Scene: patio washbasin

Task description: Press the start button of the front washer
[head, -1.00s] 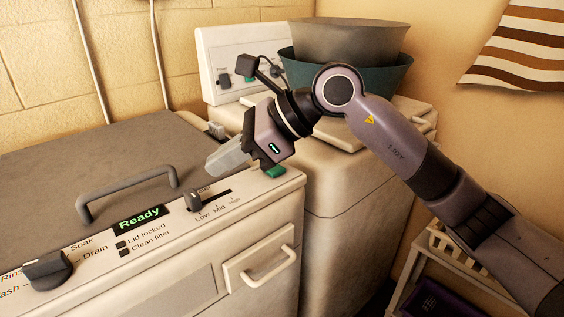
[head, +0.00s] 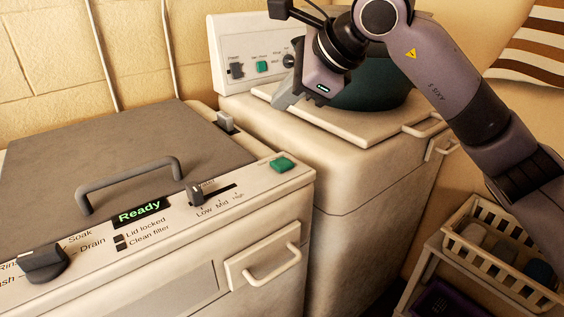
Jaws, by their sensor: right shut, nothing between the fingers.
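The front washer (head: 130,275) stands at the left, with a grey lid and a handle on top. Its green start button (head: 283,164) is at the right end of the sloped control panel and is fully visible. The display (head: 142,212) reads "Ready" in green. My right gripper (head: 279,103) is shut and empty. In the picture it is above the start button, over the near left edge of the rear machine's lid, clear of the button. My left gripper is not in view.
A rear machine (head: 340,165) stands behind and right, with its own green button (head: 262,67) on an upright panel. A dark teal tub (head: 372,88) sits on its lid. A slider knob (head: 195,194) and a dial (head: 43,263) are on the front panel. A basket (head: 508,262) is lower right.

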